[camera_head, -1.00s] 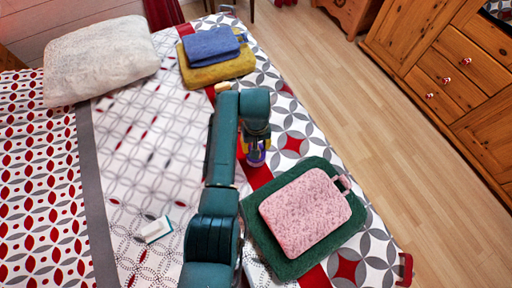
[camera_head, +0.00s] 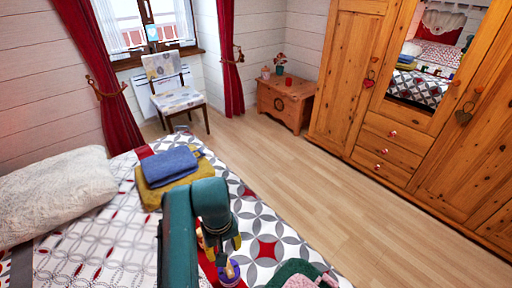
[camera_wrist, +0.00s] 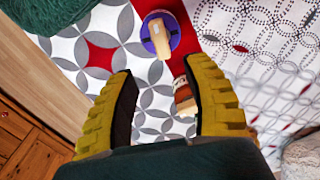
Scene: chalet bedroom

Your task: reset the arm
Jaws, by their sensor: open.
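My teal arm (camera_head: 180,235) reaches over the bed, with my gripper (camera_head: 221,248) low above the patterned cover (camera_head: 265,248). In the wrist view my gripper (camera_wrist: 163,75) has its two yellow fingers spread wide, with nothing held between them. A round purple item with a light wooden handle (camera_wrist: 160,40) is on the bed just beyond the fingertips. A small brown and cream item (camera_wrist: 184,95) shows between the fingers, near the right one. I cannot tell its height relative to them. The purple item (camera_head: 231,273) also shows below my gripper in the head view.
Folded blue (camera_head: 170,165) and mustard (camera_head: 170,188) cloths lie behind the arm. A fluffy pillow (camera_head: 60,192) is at left. Green and pink items (camera_head: 300,274) sit at the bottom edge. A chair (camera_head: 178,98), small chest (camera_head: 285,102) and wardrobe (camera_head: 345,75) stand beyond clear floor.

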